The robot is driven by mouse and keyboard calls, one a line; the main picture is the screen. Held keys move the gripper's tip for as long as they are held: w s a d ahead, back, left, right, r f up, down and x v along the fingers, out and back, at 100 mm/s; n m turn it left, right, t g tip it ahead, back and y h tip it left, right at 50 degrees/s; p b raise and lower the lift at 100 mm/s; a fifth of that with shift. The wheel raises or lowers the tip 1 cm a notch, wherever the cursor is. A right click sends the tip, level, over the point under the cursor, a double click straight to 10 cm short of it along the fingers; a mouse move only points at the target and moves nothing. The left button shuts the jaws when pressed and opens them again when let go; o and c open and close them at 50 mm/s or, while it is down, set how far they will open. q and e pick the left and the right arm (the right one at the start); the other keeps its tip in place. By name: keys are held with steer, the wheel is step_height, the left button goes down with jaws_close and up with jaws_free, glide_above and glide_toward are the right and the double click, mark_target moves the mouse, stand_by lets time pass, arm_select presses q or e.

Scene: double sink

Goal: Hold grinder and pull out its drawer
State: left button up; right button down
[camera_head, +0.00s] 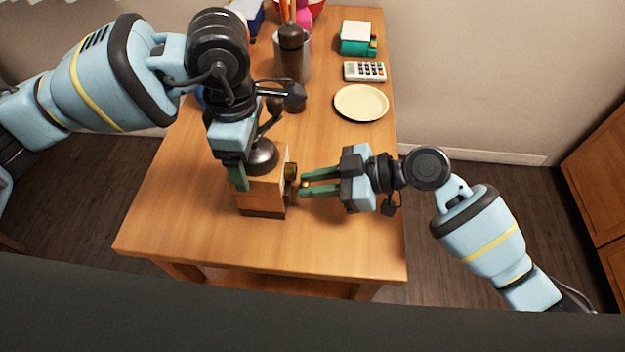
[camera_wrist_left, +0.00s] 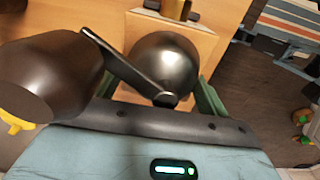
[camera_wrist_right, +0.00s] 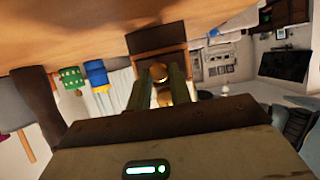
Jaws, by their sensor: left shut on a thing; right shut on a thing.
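The grinder (camera_head: 262,197), a wooden box with a dark metal dome (camera_head: 262,156) and a crank, stands upright near the table's front. My left gripper (camera_head: 245,180) comes down from above and is shut on the grinder's body; its green fingers flank the box in the left wrist view. The dome (camera_wrist_left: 163,66) and crank fill the middle there. My right gripper (camera_head: 302,183) reaches in from the right, shut on the brass drawer knob (camera_wrist_right: 158,72) on the box's right side.
The wooden table (camera_head: 340,230) is clear in front and to the right of the grinder. Behind are a cream plate (camera_head: 361,103), a calculator (camera_head: 365,71), a teal box (camera_head: 357,38) and a dark-topped cup (camera_head: 292,60). The table's right edge lies under my right arm.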

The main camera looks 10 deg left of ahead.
arm_select(q)
steer(key=shift+d, duration=0.1)
arm_select(e)
steer(key=d, duration=0.4)
steer(key=shift+d, duration=0.1)
steer(key=c, duration=1.3)
jaws_free()
steer(key=shift+r, duration=0.1)
steer(key=v, duration=1.1)
steer(key=shift+d, duration=0.4)
steer(key=shift+r, duration=0.1)
arm_select(q)
steer(key=o, duration=1.1)
steer(key=shift+c, duration=0.2)
